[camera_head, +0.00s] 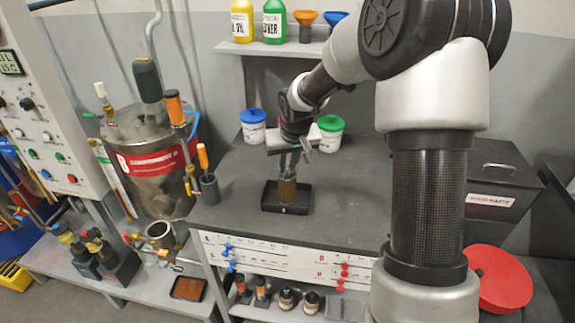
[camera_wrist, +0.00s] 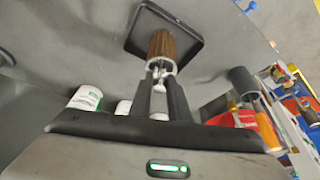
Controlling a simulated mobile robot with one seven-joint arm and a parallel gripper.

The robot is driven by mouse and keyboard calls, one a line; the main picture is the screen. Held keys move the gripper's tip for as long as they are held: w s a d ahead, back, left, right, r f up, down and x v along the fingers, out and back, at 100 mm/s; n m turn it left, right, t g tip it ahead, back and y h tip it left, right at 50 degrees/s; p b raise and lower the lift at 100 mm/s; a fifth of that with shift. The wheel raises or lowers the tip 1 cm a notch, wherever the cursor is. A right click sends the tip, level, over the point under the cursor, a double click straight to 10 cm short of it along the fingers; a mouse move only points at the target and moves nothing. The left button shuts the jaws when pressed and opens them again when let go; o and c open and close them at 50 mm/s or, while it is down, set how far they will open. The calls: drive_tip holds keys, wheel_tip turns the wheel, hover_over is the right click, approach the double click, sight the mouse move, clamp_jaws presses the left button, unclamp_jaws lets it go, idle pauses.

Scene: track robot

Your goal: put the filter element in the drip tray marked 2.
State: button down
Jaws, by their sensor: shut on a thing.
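The filter element (camera_head: 287,193) is a brown pleated cylinder with a pale metal end. It also shows in the wrist view (camera_wrist: 161,46). My gripper (camera_head: 288,168) points down and is shut on its pale upper end; the fingers show in the wrist view (camera_wrist: 160,85). The element is upright, within the outline of a black square drip tray (camera_head: 303,207) on the grey bench. The tray also shows in the wrist view (camera_wrist: 192,32). Its front wall hides the element's foot, so I cannot tell whether it touches the tray floor. A small pale mark on that wall is unreadable.
Blue-lidded (camera_head: 253,124) and green-lidded (camera_head: 330,133) tubs stand behind the tray. A dark cup with an orange-handled tool (camera_head: 208,187) stands to its left. Another tray (camera_head: 188,289) with rust-brown contents lies lower left. The bench (camera_head: 355,195) is clear right of the tray.

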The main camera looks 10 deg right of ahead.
drive_tip(key=shift+f, duration=0.25)
drive_tip(key=c, duration=1.7)
unclamp_jaws()
drive_tip(key=shift+o, duration=0.2)
drive_tip(key=shift+r, duration=0.1)
drive_tip(key=shift+r, duration=0.55)
drive_tip(key=p+v, duration=0.1)
drive_tip(key=v, duration=1)
drive_tip(key=shift+s, duration=0.25)
